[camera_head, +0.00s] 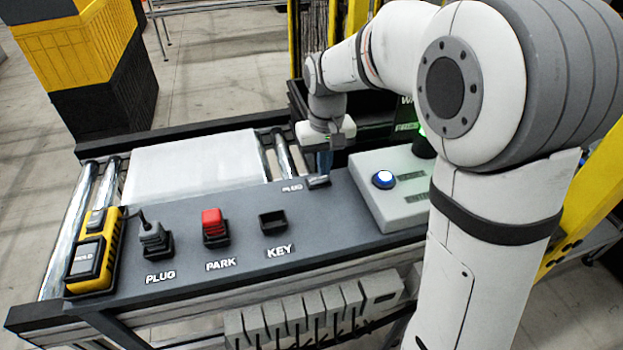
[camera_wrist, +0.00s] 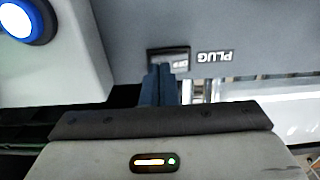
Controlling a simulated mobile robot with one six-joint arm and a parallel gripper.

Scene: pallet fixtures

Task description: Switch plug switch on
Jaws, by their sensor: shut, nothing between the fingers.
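The plug switch (camera_wrist: 172,54) is a small dark rocker on the grey panel, beside an upside-down PLUG label (camera_wrist: 215,57) in the wrist view. A small light marking on it looks like OFF, but is hard to read. My gripper (camera_wrist: 157,70) is shut and empty, with its blue fingertips at the switch's near edge and covering part of it. I cannot tell whether they touch it. In the head view my gripper (camera_head: 322,174) points down at the panel, right of the small PLUG label (camera_head: 292,188), and largely hides the switch.
A grey box with a blue-lit button (camera_head: 383,179) stands right of my gripper. Along the panel's front are a grey plug (camera_head: 153,238), a red PARK connector (camera_head: 214,226), an empty KEY socket (camera_head: 273,222) and a yellow HOLD device (camera_head: 94,255). A white board (camera_head: 195,165) lies behind.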

